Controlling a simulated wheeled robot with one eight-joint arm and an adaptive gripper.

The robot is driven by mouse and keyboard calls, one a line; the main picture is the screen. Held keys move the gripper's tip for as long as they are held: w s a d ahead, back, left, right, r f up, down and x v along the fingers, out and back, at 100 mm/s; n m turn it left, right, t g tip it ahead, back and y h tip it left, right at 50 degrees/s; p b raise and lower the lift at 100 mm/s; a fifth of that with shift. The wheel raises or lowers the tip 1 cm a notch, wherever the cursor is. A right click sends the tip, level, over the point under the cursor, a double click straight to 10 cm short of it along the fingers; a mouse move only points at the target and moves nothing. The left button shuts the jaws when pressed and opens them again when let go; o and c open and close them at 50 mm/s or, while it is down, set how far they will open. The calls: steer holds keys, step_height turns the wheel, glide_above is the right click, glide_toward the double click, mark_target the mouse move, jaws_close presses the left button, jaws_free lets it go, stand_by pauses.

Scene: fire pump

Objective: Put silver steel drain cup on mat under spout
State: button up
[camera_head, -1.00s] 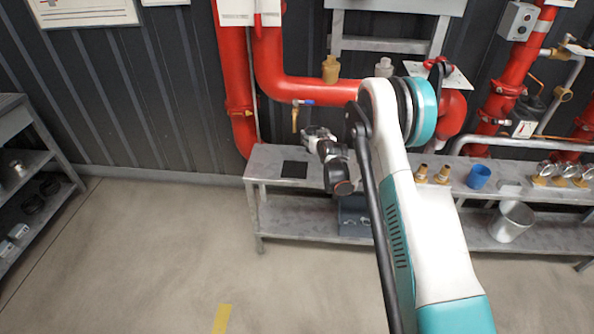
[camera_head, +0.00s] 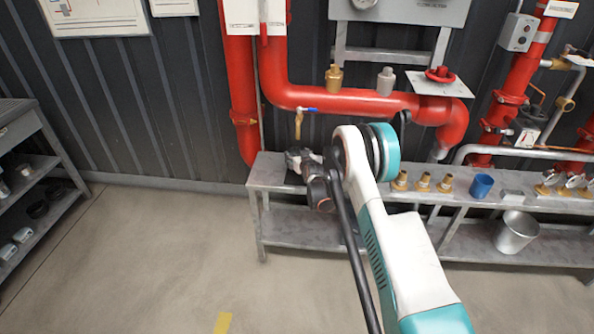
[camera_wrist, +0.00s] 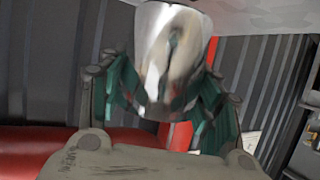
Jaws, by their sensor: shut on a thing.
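A shiny silver steel cup (camera_wrist: 172,55) fills the upper middle of the wrist view. My gripper (camera_wrist: 163,88) has its dark teal fingers closed on both sides of it. In the head view my gripper (camera_head: 297,157) is over the left end of the grey bench, just below the brass spout (camera_head: 299,124) with its blue handle. The cup is hard to make out there. The black mat is largely hidden behind my gripper and wrist. I cannot tell whether the cup touches the mat or hangs above it.
Brass fittings (camera_head: 423,182) and a blue cup (camera_head: 481,186) stand on the bench top (camera_head: 268,172) to the right. A metal bucket (camera_head: 516,232) sits on the lower shelf. Red pipes (camera_head: 345,98) run behind the bench. The floor in front is open.

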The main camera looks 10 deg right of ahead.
steer(key=shift+f+b, duration=0.75)
steer(key=shift+f, duration=1.55)
steer(key=shift+f, duration=0.1)
steer(key=o, duration=1.1)
